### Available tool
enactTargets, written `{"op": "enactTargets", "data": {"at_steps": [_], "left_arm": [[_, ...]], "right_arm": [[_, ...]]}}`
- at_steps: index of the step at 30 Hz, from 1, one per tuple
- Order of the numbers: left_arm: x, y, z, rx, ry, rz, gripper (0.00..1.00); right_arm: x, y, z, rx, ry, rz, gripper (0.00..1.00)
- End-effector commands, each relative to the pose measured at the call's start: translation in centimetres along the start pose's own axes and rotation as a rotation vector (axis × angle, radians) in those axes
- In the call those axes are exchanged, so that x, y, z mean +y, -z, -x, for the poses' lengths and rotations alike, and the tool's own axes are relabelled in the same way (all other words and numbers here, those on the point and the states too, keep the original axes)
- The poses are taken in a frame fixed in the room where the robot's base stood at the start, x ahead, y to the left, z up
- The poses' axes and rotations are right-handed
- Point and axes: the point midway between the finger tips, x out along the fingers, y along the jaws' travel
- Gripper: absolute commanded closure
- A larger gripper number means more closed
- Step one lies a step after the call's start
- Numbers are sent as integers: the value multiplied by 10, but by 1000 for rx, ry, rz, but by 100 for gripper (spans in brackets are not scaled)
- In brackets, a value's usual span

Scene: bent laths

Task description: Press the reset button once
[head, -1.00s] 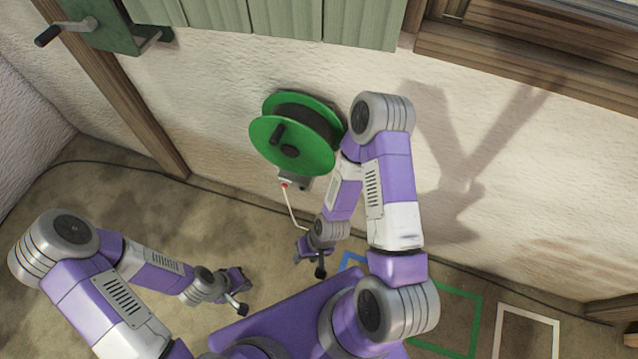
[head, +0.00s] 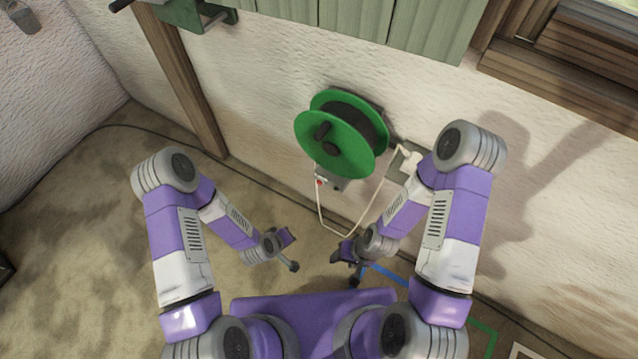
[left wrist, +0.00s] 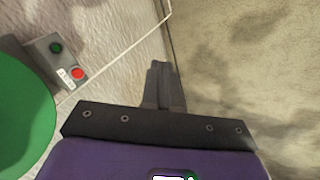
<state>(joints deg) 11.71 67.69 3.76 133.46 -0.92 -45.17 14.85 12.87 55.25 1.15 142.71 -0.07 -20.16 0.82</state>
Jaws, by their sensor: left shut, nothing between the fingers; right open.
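A small grey button box (left wrist: 58,62) sits on the wall beside the green reel in the left wrist view. It carries a green button (left wrist: 56,48) and a red button (left wrist: 78,73), with small white labels by the red one. I cannot read which is the reset button. In the head view the box (head: 335,183) is small under the reel, with the red button (head: 320,182) at its left. My left gripper (head: 288,237) is below and left of the box, apart from it; its fingers (left wrist: 161,72) are shut and empty. My right gripper (head: 337,256) is open, below the box.
The green cable reel (head: 336,143) juts from the wall above the box. A white cable (head: 340,232) hangs in a loop from the box to a wall socket (head: 411,160). Blue and green floor outlines lie at lower right.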

Motion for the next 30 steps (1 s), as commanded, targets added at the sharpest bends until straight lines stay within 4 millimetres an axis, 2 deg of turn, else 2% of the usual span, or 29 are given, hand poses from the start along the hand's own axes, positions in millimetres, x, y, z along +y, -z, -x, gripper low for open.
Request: {"op": "enactTargets", "data": {"at_steps": [1, 3, 8, 15, 30], "left_arm": [[9, 7, -20, 81, -44, 60, 100], [23, 20, -37, 202, -115, 151, 100], [46, 40, -57, 430, -285, 345, 100], [59, 51, -59, 606, -449, 507, 100], [63, 54, -59, 628, -471, 524, 100]], "right_arm": [[1, 0, -2, 0, 0, 0, 47], [2, 0, -4, 0, 0, 0, 47], [3, 0, -7, 0, 0, 0, 47], [4, 0, -9, 0, 0, 0, 47], [4, 0, -10, 0, 0, 0, 47]]}}
